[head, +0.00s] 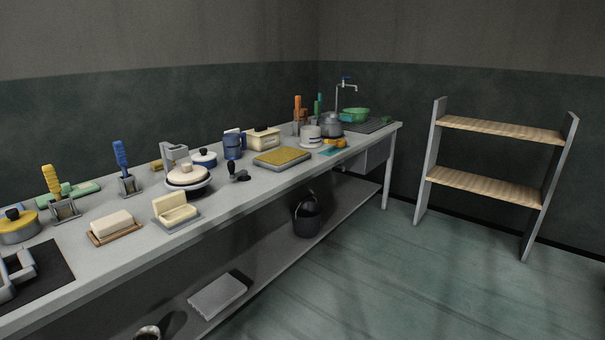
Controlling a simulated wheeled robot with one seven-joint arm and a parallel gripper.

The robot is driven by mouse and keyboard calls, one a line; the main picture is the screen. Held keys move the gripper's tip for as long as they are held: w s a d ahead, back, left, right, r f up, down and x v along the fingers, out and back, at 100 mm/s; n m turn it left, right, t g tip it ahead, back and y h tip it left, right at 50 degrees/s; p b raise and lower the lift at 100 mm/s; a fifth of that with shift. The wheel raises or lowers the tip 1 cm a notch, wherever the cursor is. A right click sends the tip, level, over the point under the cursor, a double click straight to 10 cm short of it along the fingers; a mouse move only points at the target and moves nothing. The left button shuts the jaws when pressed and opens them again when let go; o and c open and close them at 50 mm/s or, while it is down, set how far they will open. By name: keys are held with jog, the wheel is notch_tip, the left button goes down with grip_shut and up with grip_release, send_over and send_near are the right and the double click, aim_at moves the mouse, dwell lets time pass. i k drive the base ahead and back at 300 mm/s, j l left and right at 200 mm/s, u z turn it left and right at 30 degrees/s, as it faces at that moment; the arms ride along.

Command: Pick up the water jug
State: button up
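A dark blue jug-like vessel (232,147) stands upright on the long grey counter (130,262), about midway along it. It is the thing here that looks most like the water jug, but it is small in the head view and I cannot be certain. A pale item shows close behind it. My gripper is not in view, so I cannot tell how it stands relative to the vessel.
A black bucket (307,216) sits on the lower shelf. A wooden-shelved rack (488,187) stands right. The floor (400,285) before the counter is clear.

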aim_at(232, 149)
jog(key=i+u, duration=0.1)
jog(key=i, duration=0.9)
jog(key=i+l, duration=0.2)
jog(key=i, duration=0.75)
jog(key=i+u, duration=0.5)
jog(key=i+l+u, duration=0.75)
jog(key=i+u, duration=0.2)
jog(key=i+l+u, duration=0.25)
jog(key=i+l, duration=0.25)
jog(key=i, duration=0.1)
